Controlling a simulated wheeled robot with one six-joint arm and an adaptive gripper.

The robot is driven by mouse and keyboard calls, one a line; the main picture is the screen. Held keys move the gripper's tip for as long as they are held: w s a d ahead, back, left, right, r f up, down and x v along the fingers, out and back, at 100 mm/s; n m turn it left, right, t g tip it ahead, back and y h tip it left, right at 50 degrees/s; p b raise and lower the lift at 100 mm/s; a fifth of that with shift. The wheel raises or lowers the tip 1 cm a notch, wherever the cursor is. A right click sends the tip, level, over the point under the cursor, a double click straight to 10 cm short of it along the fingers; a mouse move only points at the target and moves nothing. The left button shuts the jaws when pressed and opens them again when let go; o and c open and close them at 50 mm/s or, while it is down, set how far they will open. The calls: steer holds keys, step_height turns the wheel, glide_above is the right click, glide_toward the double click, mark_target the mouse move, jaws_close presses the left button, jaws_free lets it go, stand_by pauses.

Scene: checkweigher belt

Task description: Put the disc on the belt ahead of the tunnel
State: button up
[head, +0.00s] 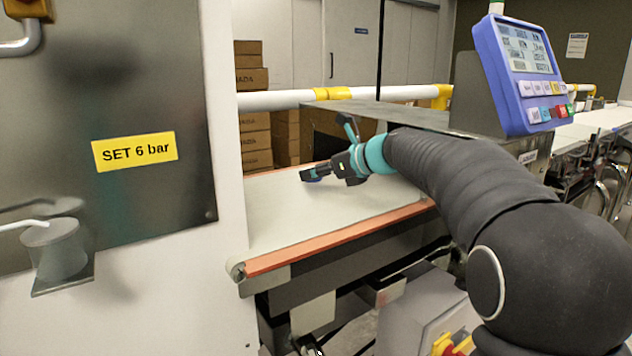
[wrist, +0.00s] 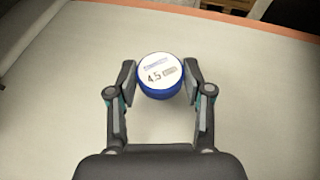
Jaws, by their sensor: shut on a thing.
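The disc (wrist: 161,75) is blue with a white top face marked 4.5, seen in the wrist view between my two fingers. My gripper (wrist: 161,80) is shut on it, one finger on each side. In the head view my gripper (head: 308,174) is low over the pale belt (head: 290,215), and only a small dark blue bit of the disc shows at its fingertips. I cannot tell whether the disc touches the belt. The tunnel (head: 400,116), a grey metal cover, stands over the belt at the right, partly hidden by my arm.
An orange rail (head: 335,238) edges the belt. A white pipe with yellow joints (head: 333,93) runs behind it. A blue control panel (head: 520,65) stands at the right. A cabinet labelled SET 6 bar (head: 135,151) is at the left. The belt around the disc is clear.

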steer(key=shift+f, duration=1.05)
steer(key=shift+f, duration=0.2)
steer(key=o, duration=1.1)
steer(key=shift+o, duration=0.2)
steer(key=shift+r, duration=0.15)
steer(key=shift+s+d+r, duration=0.1)
steer(key=shift+s+d, duration=0.05)
steer(key=shift+d, duration=0.05)
steer(key=v, duration=1.1)
steer(key=shift+s+d+r, duration=0.15)
steer(key=shift+s+r, duration=0.1)
